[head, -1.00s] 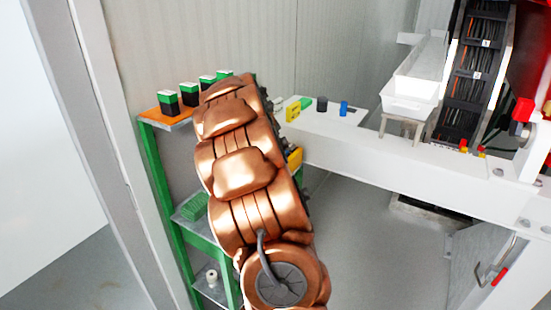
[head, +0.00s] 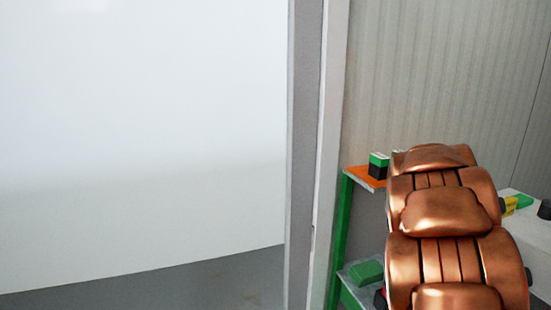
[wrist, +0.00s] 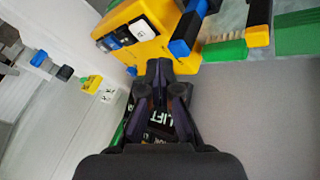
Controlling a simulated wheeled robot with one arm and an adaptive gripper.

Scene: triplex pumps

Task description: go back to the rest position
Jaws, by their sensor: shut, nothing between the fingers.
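My gripper (wrist: 159,75) shows in the wrist view, its dark fingers shut together with nothing between them. Just beyond the fingertips is a yellow box (wrist: 150,48) with white, blue and black buttons; I cannot tell whether they touch. In the head view my copper-coloured arm stands at the lower right and my gripper is not visible there.
A green rack with an orange top (head: 366,178) stands behind my arm, bearing a green-and-black box (head: 378,166). A white bench (head: 530,232) is at the right edge. A grey door post (head: 303,150) and large white panel (head: 140,130) fill the left.

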